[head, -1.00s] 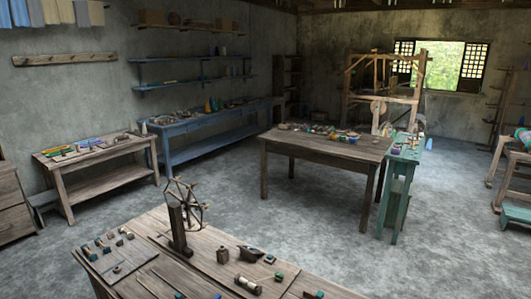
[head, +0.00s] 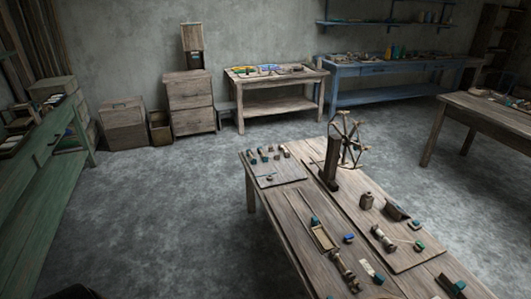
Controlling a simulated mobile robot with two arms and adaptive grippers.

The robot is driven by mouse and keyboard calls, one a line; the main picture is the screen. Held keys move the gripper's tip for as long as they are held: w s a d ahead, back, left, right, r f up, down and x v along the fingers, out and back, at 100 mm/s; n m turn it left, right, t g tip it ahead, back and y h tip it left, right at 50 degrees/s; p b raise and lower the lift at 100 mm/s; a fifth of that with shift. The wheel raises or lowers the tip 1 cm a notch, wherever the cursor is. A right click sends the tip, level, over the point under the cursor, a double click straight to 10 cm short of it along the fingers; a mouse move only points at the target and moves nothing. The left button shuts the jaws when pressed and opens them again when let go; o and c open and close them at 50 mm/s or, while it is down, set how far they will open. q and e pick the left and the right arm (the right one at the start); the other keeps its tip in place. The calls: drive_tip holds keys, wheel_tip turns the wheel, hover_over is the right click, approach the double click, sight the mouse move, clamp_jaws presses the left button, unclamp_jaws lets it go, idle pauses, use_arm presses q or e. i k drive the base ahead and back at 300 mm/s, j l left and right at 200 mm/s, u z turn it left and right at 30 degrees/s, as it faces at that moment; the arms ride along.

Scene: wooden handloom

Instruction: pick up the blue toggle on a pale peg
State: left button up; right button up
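Several small toggles on pegs (head: 265,153) stand in a row on a board (head: 280,175) at the far left corner of the near wooden table (head: 312,257). They look dark blue to teal, and some pegs look pale. They are too small to tell which one is the blue toggle on a pale peg. Another small peg piece (head: 270,179) lies nearer on the same board. Neither of my grippers is in view. A dark shape at the bottom left edge is too cropped to identify.
Spools (head: 383,238), a small tray (head: 322,237) and blue blocks (head: 348,238) lie on the table. A green bench (head: 45,165) stands left. The floor between them is clear.

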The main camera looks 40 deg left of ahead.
sight(350, 236)
drive_tip(key=j+z, duration=0.2)
drive_tip(key=z, duration=0.2)
drive_tip(key=i+j+z, duration=0.1)
drive_tip(key=z, duration=0.3)
drive_tip(key=j+z, duration=0.5)
drive_tip(key=z, duration=0.35)
